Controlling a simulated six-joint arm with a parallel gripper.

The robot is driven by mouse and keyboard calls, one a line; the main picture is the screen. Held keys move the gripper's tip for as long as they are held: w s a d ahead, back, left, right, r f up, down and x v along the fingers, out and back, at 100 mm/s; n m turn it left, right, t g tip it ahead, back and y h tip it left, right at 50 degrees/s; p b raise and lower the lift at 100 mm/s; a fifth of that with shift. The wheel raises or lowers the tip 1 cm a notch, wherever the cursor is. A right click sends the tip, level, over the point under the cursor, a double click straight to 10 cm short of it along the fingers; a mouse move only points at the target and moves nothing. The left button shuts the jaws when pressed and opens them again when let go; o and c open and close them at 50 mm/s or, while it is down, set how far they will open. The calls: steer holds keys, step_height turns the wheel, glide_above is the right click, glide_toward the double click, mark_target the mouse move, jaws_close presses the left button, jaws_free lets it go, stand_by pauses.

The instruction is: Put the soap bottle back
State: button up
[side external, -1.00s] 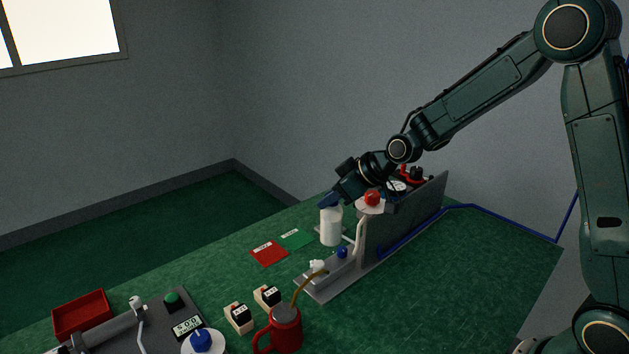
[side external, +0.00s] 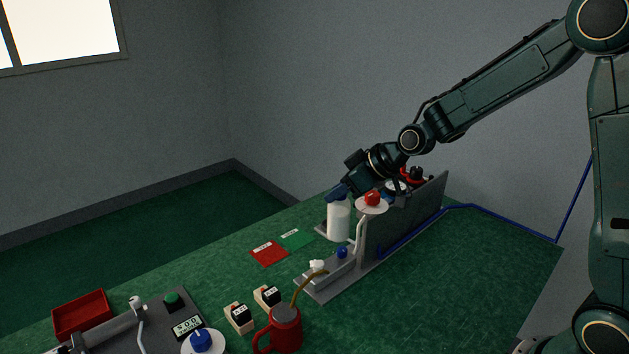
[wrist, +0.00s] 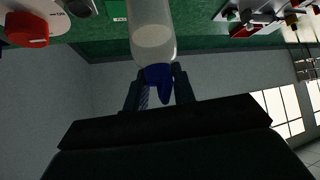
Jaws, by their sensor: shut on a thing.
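The soap bottle (side external: 338,222) is white with a blue pump top. It hangs upright from my gripper (side external: 340,192) in front of the grey upright panel. In the wrist view the bottle (wrist: 151,35) points away from the camera, with its blue top (wrist: 158,76) between the two dark fingers of my gripper (wrist: 158,90). The gripper is shut on that top. The bottle's base appears a little above the bench; the exact gap is hard to tell. A green card (side external: 297,239) and a red card (side external: 269,253) lie left of the bottle.
A red oil can (side external: 286,330), two labelled blocks (side external: 239,318), a device with a green button (side external: 172,299) and a red tray (side external: 82,314) stand nearer.

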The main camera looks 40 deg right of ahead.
steer(key=w+a+r+n+g+y, duration=0.1)
steer(key=w+a+r, duration=0.4)
steer(key=w+a, duration=0.7)
steer(key=shift+w+a+n+y, duration=0.3)
steer(key=shift+w+n+y, duration=0.6)
steer(key=shift+n, duration=0.4)
steer(key=shift+f, duration=0.1)
step_height(320, 180, down, 16)
steer(key=shift+f, duration=2.1)
steer(key=o, duration=1)
